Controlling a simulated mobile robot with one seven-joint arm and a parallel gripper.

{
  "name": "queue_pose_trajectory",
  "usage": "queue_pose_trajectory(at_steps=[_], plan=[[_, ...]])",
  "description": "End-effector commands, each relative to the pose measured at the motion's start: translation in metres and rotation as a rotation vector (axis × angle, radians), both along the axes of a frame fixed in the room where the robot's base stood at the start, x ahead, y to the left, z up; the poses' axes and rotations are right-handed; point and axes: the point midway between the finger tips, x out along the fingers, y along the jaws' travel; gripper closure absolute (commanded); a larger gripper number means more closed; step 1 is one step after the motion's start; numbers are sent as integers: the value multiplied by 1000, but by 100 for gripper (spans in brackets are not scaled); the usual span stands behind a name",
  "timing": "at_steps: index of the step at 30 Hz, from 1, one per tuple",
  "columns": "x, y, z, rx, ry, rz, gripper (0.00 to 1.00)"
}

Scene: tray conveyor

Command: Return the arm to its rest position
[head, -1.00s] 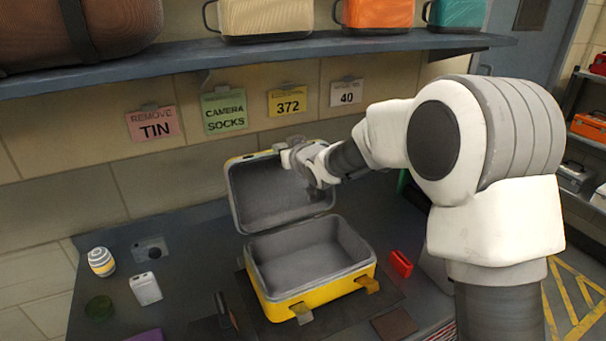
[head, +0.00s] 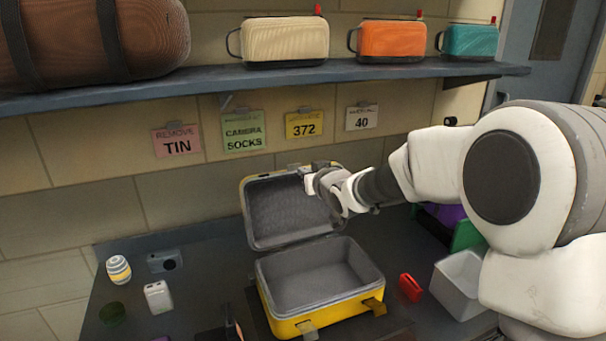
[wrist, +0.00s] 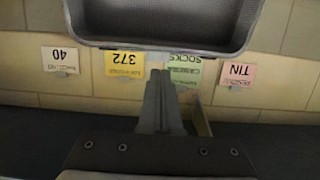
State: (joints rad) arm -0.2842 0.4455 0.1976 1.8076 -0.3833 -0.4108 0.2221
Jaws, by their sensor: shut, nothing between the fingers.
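My arm reaches in from the right in the head view, bent at a large white joint. My gripper (wrist: 160,82) shows in the wrist view with its two fingers together and nothing between them. In the head view the gripper is small, in front of the upper right of the raised lid of the yellow case (head: 345,310), and its fingertips are hard to make out. The case stands open and its grey inside looks empty. The lid (wrist: 165,45) also shows upside down at the top of the wrist view; whether the gripper touches it I cannot tell.
A striped jar (head: 118,270), a white box (head: 158,297) and a camera (head: 165,262) lie left of the case. A red item (head: 410,288) and a grey bin (head: 460,282) are at its right. A shelf (head: 380,73) with bags runs above the wall signs.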

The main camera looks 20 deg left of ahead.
Motion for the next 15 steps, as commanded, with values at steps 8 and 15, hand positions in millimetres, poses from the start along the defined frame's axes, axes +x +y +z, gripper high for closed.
queue_pose_trajectory(at_steps=[8, 15], plan=[[-40, -31, 13, 0, -2, -1, 100], [-59, -44, 18, -1, 1, 0, 100]])
